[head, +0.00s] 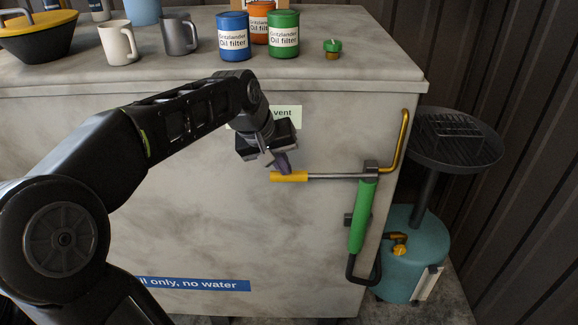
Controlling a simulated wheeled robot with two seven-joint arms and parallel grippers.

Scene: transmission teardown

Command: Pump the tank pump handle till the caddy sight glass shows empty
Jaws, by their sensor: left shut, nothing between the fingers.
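The pump has a green upright body (362,215) on the side of the pale tank (200,230). Its handle is a metal rod pointing left, roughly level, with a yellow grip (289,177) at the end. My left gripper (282,165) is shut and empty, with its fingertips right at the yellow grip from above; I cannot tell whether they touch it. The teal caddy (402,275) stands on the floor to the right of the tank. A pale upright strip (428,285) on it may be the sight glass; no level can be read. My right gripper is out of view.
A yellow pipe (405,135) bends over the right edge. A black drain pan (455,140) stands above the caddy.

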